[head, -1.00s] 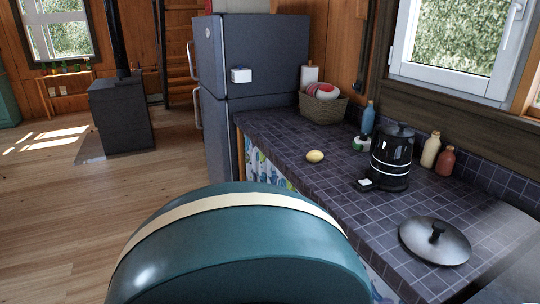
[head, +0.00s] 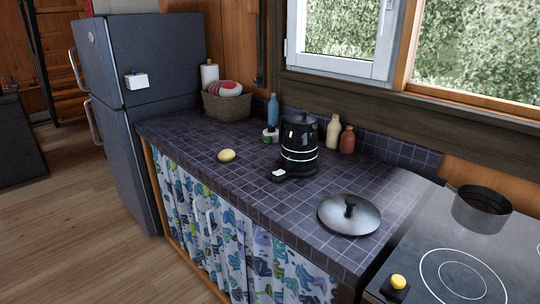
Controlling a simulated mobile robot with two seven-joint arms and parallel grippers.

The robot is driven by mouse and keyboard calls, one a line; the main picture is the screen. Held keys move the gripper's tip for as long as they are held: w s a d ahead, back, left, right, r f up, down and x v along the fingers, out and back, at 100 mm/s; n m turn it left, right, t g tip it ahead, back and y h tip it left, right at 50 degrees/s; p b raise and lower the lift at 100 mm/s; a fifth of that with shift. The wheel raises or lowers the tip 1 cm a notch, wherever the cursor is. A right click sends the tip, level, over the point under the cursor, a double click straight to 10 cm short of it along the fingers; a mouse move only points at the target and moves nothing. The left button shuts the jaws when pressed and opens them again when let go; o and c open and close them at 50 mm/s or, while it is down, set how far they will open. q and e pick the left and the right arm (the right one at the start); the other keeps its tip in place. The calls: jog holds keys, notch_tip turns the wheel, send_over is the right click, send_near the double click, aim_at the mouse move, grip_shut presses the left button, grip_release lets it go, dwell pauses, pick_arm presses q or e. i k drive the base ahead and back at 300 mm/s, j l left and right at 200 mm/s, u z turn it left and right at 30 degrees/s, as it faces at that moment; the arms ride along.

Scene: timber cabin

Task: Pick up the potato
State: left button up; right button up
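A small yellow potato (head: 227,155) lies on the dark tiled counter (head: 190,143), near its front edge and left of the black kettle. Nothing touches it. Neither of my grippers shows in the head view, so I cannot see whether they are open or shut.
On the counter stand a black kettle (head: 299,146), a pot lid (head: 349,214), a basket (head: 227,104), a blue bottle (head: 273,109) and two smaller bottles. A stove (head: 440,262) with a pot (head: 481,209) is at right, a fridge (head: 150,60) at left. Floor is clear at lower left.

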aim_at(227, 154)
jog(key=u, duration=0.5)
jog(key=z, duration=2.5)
jog(key=u, duration=2.5)
jog(key=z, duration=0.7)
jog(key=i+j+z, duration=0.1)
jog(key=z, duration=0.3)
jog(key=j+z, duration=0.6)
jog(key=z, duration=0.25)
jog(key=i, duration=0.05)
